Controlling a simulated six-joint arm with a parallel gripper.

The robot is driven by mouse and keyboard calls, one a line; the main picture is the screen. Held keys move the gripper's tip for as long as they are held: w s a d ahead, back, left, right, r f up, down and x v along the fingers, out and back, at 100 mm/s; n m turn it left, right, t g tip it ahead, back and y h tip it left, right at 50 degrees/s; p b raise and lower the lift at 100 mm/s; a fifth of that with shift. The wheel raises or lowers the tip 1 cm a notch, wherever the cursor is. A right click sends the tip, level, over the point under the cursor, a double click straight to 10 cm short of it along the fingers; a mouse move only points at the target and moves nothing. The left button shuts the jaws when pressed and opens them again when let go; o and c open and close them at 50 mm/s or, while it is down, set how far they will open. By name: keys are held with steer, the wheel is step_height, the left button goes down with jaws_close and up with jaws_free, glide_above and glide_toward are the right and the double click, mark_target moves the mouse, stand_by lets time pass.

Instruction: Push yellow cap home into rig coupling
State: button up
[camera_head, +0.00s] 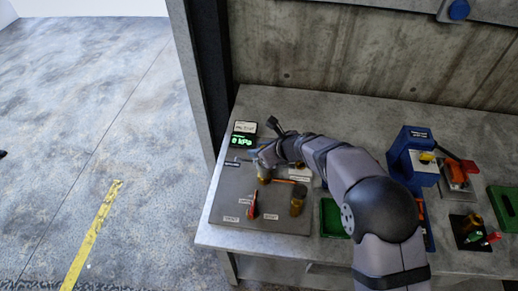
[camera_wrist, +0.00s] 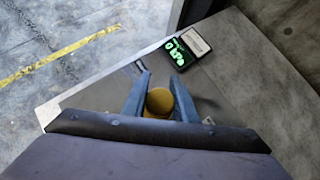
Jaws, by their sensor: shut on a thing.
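The yellow cap (camera_wrist: 159,101) sits between the two blue-grey fingers of my gripper (camera_wrist: 161,92) in the wrist view, with a finger on each side. The rig coupling is hidden under the cap and gripper, so I cannot tell how deeply the cap is seated. A green-lit display (camera_head: 242,140) at the plate's back edge reads 0 kPa.
A red-handled lever (camera_head: 253,206) and a brass cylinder (camera_head: 297,204) stand on the plate. A green tray (camera_head: 333,219) is right of the plate, partly behind my arm. A blue press-like machine (camera_head: 408,152) and a red device (camera_head: 459,176) stand further right. A concrete wall (camera_head: 345,45) backs the bench.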

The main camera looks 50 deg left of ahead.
steer(key=shift+f+b, duration=1)
steer(key=shift+f, duration=0.2)
stand_by(0.3)
steer(key=o, duration=1.1)
steer(key=shift+f, duration=0.15)
steer(key=shift+o, duration=0.2)
steer(key=shift+s, duration=0.2)
steer(key=shift+o, duration=1.3)
steer(key=shift+w+r, duration=0.2)
steer(key=shift+r, duration=0.1)
